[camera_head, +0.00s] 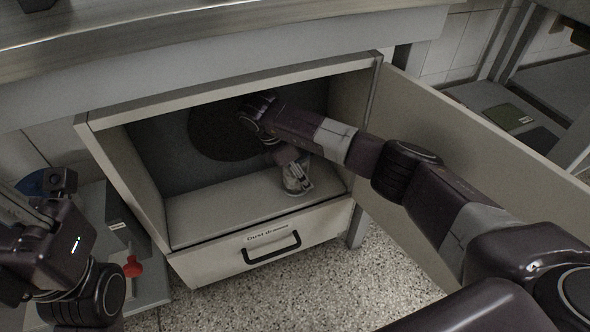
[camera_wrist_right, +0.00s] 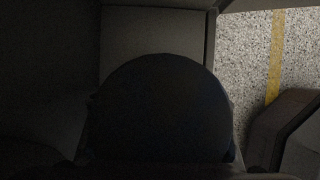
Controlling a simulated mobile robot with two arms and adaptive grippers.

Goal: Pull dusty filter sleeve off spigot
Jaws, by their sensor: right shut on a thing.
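A dark round shape, which looks like the dusty filter sleeve (camera_head: 215,135), is against the back of the open cabinet. My right arm reaches into the cabinet and its wrist covers the right edge of the shape. My right gripper (camera_head: 297,181) is inside, low above the cabinet floor, shut; its grip on the sleeve is not clearly visible. A large dark rounded form fills the middle of the right wrist view, too dark to identify surely. I cannot make out the spigot. My left gripper (camera_head: 58,182) is outside, left of the cabinet; its fingers are unclear.
The cabinet door (camera_head: 480,160) stands open on the right, close to my right arm. The dust drawer (camera_head: 260,250) below is shut. A metal worktop (camera_head: 200,35) overhangs the cabinet. A red knob (camera_head: 132,268) is at lower left. Speckled floor (camera_head: 370,285) lies clear in front.

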